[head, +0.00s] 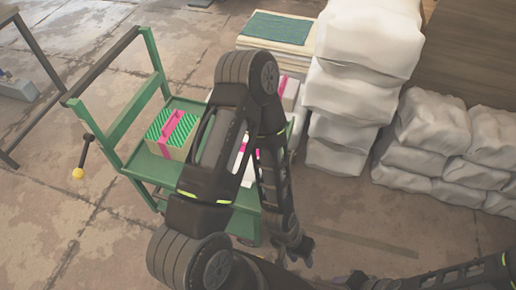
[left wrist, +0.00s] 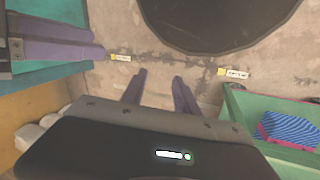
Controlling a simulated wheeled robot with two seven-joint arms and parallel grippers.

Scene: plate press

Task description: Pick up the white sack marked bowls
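White sacks stand in a tall stack (head: 365,45) right of centre in the head view, with a lower group of white sacks (head: 435,125) to its right. I can read no "bowls" mark on any of them. My left gripper (head: 299,254) hangs low in front of the tall stack, near the cart's right side and apart from the sacks. In the left wrist view its two fingers (left wrist: 161,90) are apart with nothing between them. Part of my right arm shows at the lower right of the head view; its fingers are not clear.
A green cart (head: 135,120) stands left of centre, carrying a green-striped box (head: 172,133) with pink ribbon; my left arm hides part of it. Teal cloth (head: 275,28) lies on a pile behind. Two small tags (left wrist: 121,57) (left wrist: 234,73) show on the floor.

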